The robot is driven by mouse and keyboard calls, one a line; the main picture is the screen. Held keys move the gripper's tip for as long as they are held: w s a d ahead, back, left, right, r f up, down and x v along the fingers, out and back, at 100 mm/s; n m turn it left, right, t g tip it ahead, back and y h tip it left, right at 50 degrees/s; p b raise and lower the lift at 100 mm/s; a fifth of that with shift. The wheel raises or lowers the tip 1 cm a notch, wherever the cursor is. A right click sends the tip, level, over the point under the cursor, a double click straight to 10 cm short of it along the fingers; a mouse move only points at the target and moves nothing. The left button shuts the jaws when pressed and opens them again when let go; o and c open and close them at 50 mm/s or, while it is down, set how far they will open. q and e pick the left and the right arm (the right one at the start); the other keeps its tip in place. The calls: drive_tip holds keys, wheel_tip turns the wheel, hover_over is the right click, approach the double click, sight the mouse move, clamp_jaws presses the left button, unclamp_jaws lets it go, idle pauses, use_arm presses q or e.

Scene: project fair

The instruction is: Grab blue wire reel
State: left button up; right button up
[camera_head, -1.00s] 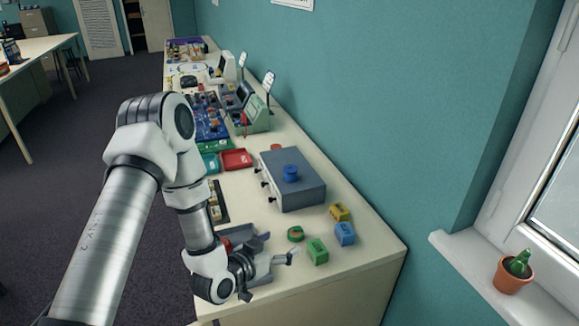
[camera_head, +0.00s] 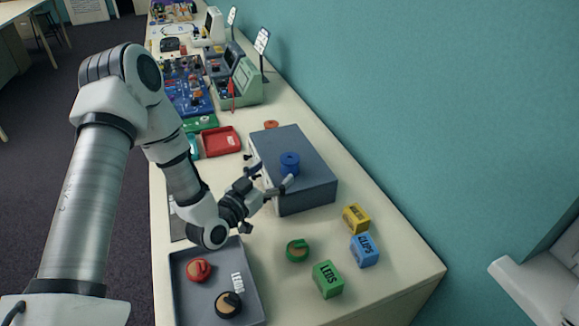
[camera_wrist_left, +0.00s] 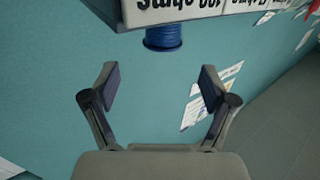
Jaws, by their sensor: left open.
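The blue wire reel (camera_head: 290,164) stands on top of a grey drawer box (camera_head: 308,193) on the long table. My right gripper is not in view.
A grey tray (camera_head: 247,262) with a red reel (camera_head: 199,270) and a black reel (camera_head: 228,304) is at the front left. A green reel (camera_head: 297,250) and green (camera_head: 328,280), blue (camera_head: 364,251) and yellow (camera_head: 356,218) labelled blocks stand to the right. A teal wall borders the table.

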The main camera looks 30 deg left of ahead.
sight(290, 158)
use_arm(q)
drive_tip(key=shift+w+f, duration=0.1)
drive_tip(key=shift+f, duration=0.25)
drive_tip(key=w, duration=0.2)
drive_tip(key=w+p, duration=0.1)
drive_tip(key=w, duration=0.2)
drive_tip(key=w+p, duration=0.1)
drive_tip(key=w, duration=0.1)
drive_tip(key=shift+w+d+r, duration=0.15)
drive_tip(key=shift+d+r, duration=0.1)
drive_tip(key=shift+d, duration=0.15)
drive_tip(key=shift+w+f, duration=0.2)
drive_tip(key=shift+w, duration=0.05)
drive_tip(key=c, duration=1.3)
